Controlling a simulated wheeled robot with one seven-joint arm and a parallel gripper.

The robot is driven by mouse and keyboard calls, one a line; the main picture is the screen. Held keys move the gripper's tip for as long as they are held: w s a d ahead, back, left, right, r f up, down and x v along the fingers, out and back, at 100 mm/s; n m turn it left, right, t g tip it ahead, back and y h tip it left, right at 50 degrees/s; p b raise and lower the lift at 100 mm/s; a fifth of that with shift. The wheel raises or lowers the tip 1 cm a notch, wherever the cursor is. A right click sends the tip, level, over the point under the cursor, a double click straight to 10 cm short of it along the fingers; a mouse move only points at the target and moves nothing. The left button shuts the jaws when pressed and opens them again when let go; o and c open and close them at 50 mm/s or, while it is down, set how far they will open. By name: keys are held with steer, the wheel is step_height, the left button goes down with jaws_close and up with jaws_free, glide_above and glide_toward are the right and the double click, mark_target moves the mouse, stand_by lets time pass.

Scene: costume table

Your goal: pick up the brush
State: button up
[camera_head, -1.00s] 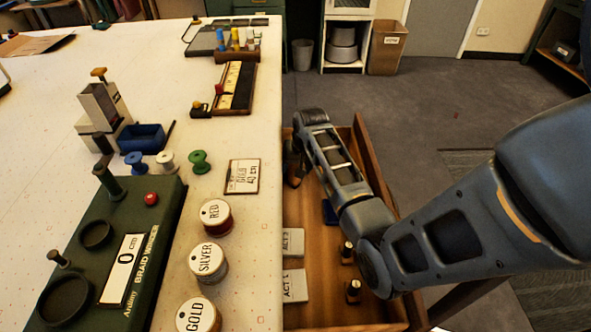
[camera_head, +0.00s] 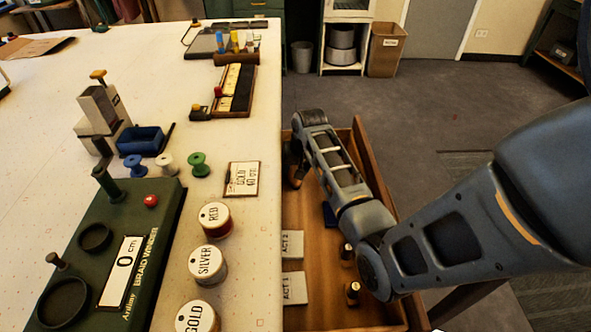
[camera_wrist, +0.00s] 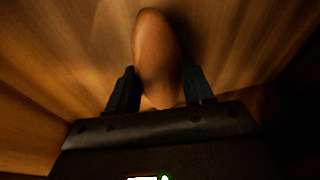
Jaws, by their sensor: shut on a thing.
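The brush (camera_wrist: 157,45) shows in the wrist view as a smooth, rounded brown wooden body. It lies between the two dark fingers of my gripper (camera_wrist: 159,88), which are shut on it. In the head view my gripper (camera_head: 296,160) is inside the open wooden drawer, near its far left end, pointing down. A brown part of the brush (camera_head: 297,182) shows just under the fingers. The rest of the brush is hidden. I cannot tell whether it touches the drawer floor.
The drawer (camera_head: 359,135) has raised walls, with the table (camera_head: 240,305) along its left. It also holds grey ACT blocks (camera_head: 292,245), a dark blue item (camera_head: 330,214) and small dark brass-topped pieces (camera_head: 352,292). Labelled spools (camera_head: 208,262) stand near the table edge.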

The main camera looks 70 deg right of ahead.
steer(key=shift+r, duration=0.4)
steer(key=r, duration=0.3)
steer(key=shift+s+d+r, duration=0.25)
steer(key=shift+s+d, duration=0.05)
steer(key=shift+d, duration=0.05)
steer(key=s+d+r+b, duration=0.1)
steer(key=s+d+r, duration=0.5)
steer(key=s, duration=0.2)
steer(key=shift+s+d+r, duration=0.25)
steer(key=shift+d, duration=0.1)
